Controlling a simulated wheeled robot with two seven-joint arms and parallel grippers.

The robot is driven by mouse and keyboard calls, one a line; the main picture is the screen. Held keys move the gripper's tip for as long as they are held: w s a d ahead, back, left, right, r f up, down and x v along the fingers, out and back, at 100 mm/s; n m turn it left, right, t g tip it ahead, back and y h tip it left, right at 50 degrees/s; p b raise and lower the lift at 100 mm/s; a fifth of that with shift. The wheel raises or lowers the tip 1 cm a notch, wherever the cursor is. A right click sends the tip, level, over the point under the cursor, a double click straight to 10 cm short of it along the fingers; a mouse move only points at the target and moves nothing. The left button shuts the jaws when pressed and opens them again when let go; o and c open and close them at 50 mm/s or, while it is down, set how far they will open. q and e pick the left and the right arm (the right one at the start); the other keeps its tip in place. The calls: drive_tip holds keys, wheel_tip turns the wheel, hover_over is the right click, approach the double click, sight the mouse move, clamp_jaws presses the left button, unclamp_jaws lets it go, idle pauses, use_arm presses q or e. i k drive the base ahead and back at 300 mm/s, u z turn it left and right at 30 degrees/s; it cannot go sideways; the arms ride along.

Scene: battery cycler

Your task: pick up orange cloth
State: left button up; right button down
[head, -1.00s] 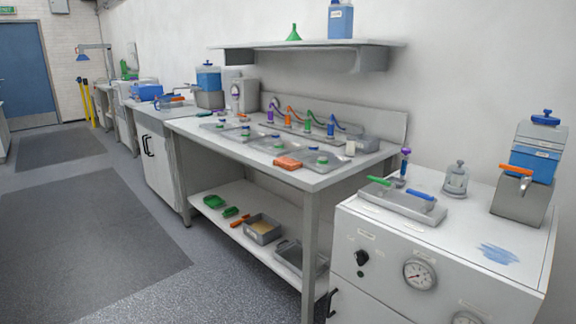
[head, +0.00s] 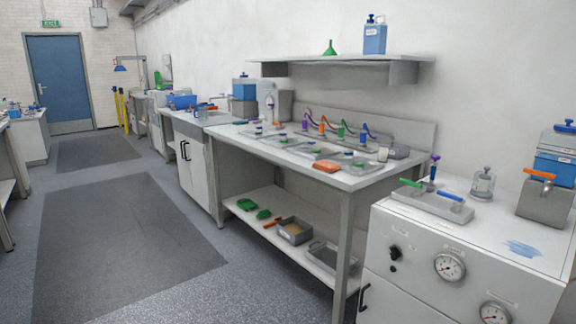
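The orange cloth (head: 328,166) lies folded on the front edge area of the grey workbench (head: 352,182), just in front of the shallow metal trays. Nothing covers it. Neither of my grippers is in the head view.
Metal trays (head: 312,150) with small coloured-cap items and several clips with coloured handles stand behind the cloth. A white gauge cabinet (head: 405,240) stands right of the bench. A lower shelf (head: 262,203) holds bins and green tools. The floor with a dark mat (head: 120,235) is clear at left.

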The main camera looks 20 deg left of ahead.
sight(329, 167)
drive_tip(key=u, duration=0.9)
drive_tip(key=i, duration=1.95)
drive_tip(key=z, duration=0.65)
